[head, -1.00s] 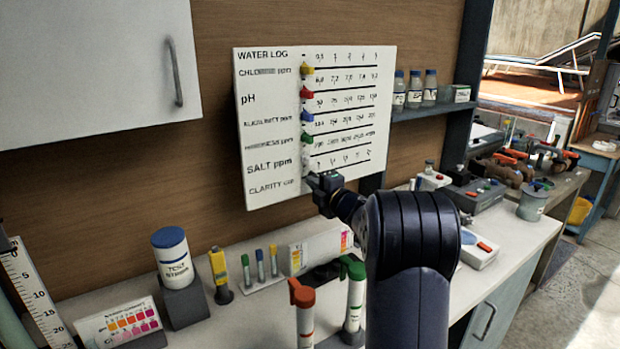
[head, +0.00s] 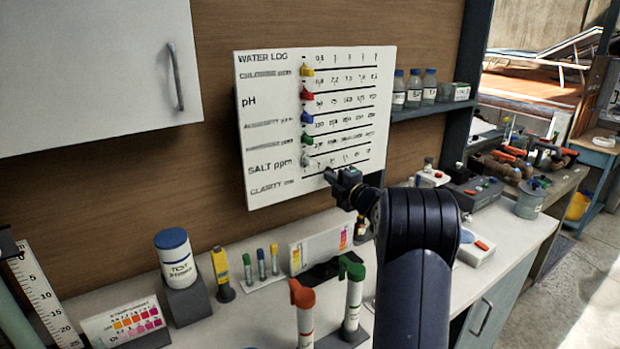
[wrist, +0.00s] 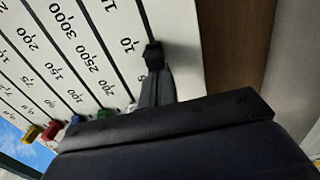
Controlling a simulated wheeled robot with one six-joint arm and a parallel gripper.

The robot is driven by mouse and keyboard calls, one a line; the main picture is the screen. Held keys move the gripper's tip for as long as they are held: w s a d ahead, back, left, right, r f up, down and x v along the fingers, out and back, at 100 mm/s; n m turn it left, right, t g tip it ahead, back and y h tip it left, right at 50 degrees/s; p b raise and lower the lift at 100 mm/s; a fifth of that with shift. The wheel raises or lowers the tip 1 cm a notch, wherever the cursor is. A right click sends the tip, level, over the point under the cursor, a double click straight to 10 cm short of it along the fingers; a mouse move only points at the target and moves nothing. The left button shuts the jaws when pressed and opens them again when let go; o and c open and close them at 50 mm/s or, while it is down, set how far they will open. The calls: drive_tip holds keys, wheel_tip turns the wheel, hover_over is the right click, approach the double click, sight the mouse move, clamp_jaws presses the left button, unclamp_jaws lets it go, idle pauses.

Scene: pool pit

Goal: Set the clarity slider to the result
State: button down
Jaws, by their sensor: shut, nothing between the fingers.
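The water log board (head: 262,130) hangs on the wood wall, with rows of printed numbers and lines; the clarity row (head: 272,188) is the lowest. My gripper (head: 330,174) is shut at the board's lower right part, in front of that row. In the wrist view my gripper (wrist: 155,72) reaches to a dark block (wrist: 154,54) on the last line, beside a printed 10. This block looks like the clarity knob, but it blends with the dark fingertips, and contact is hard to tell.
Yellow (head: 307,71), red (head: 307,94), blue (head: 307,117), green (head: 307,139) and white (head: 308,161) knobs sit in a column at the left of the rows above. Below, the counter holds a test strip tub (head: 176,258) and orange-capped (head: 302,293) and green-capped tubes (head: 352,268).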

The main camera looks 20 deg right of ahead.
drive_tip(key=shift+w+d+p, duration=0.5)
drive_tip(key=shift+d+p, duration=0.85)
drive_tip(key=shift+d, duration=1.2)
drive_tip(key=shift+w+d+p, duration=0.5)
drive_tip(key=shift+d+p, duration=0.85)
drive_tip(key=shift+d, duration=1.2)
drive_tip(key=shift+w+d+p, duration=0.5)
drive_tip(key=shift+d+p, duration=0.85)
drive_tip(key=shift+d, duration=1.2)
drive_tip(key=shift+s+a+b, duration=0.2)
drive_tip(key=shift+a+b, duration=0.6)
drive_tip(key=shift+b, duration=0.05)
drive_tip(key=s+d+b, duration=0.1)
drive_tip(key=s+b, duration=0.2)
drive_tip(key=s, duration=0.4)
drive_tip(key=shift+d, duration=0.2)
drive_tip(key=shift+w, duration=0.1)
drive_tip(key=w+p, duration=0.1)
drive_tip(key=w, duration=0.1)
drive_tip(key=w+a+p, duration=0.1)
drive_tip(key=w, duration=0.1)
drive_tip(key=w+p, duration=0.1)
drive_tip(key=w, duration=0.2)
drive_tip(key=shift+a+r, duration=0.1)
drive_tip(key=shift+a, duration=0.15)
drive_tip(key=shift+d+p, duration=0.65)
